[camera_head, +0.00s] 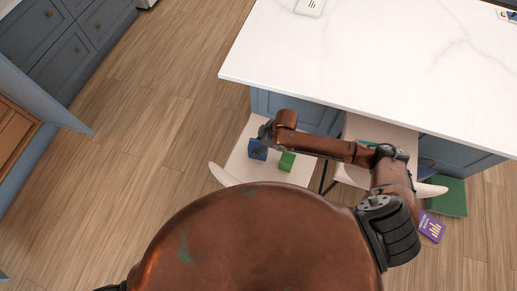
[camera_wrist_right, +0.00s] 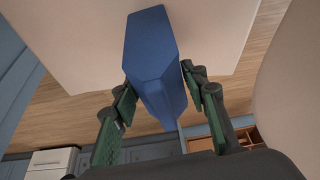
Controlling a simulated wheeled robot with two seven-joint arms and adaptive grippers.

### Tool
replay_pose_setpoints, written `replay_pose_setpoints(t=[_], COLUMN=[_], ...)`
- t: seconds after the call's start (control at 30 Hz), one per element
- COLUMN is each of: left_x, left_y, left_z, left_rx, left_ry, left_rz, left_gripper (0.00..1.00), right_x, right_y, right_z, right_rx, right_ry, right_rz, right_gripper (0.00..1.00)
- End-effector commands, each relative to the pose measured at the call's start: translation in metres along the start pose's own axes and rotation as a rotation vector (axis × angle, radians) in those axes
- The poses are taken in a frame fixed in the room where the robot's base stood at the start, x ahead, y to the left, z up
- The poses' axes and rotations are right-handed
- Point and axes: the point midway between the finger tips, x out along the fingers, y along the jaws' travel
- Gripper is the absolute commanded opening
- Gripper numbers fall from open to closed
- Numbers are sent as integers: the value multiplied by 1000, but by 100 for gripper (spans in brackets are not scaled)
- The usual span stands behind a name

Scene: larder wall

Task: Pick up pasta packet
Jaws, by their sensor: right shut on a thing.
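The pasta packet, a plain blue block-like pack, shows between my right fingers in the right wrist view (camera_wrist_right: 152,50) and at the pale seat's left side in the head view (camera_head: 257,150). No label on it can be read. My right gripper (camera_wrist_right: 160,84) is shut on it, with green-padded fingers on both sides. In the head view the right gripper (camera_head: 266,133) is small and partly hidden by its own arm. I cannot tell whether the packet touches the seat. My left gripper is not in view.
A white marble counter (camera_head: 370,60) overhangs behind. A second seat (camera_head: 380,130), a purple pack (camera_head: 431,227) and a green cushion-like item (camera_head: 448,197) are to the right. Wooden floor is clear at left.

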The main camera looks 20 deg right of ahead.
Motion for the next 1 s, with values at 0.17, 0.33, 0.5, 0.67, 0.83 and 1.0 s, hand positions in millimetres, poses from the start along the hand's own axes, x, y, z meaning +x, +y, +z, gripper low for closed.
replay_pose_setpoints(t=[0.17, 0.33, 0.5, 0.67, 0.83, 1.0], left_x=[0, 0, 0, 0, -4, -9], left_y=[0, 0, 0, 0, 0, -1], left_z=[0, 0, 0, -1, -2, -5], left_rx=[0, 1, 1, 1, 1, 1], left_ry=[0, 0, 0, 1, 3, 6], left_rz=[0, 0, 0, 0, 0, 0], left_gripper=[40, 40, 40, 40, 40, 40], right_x=[0, 0, -1, -2, -19, -50], right_y=[0, 0, 1, 1, 2, 1], right_z=[0, 0, -2, -2, -10, -22], right_rx=[0, 0, -1, -1, -3, -3], right_ry=[1, 1, 3, 3, 6, 5], right_rz=[0, 0, 2, 2, 5, 5], right_gripper=[16, 4, 0, 0, 0, 0])
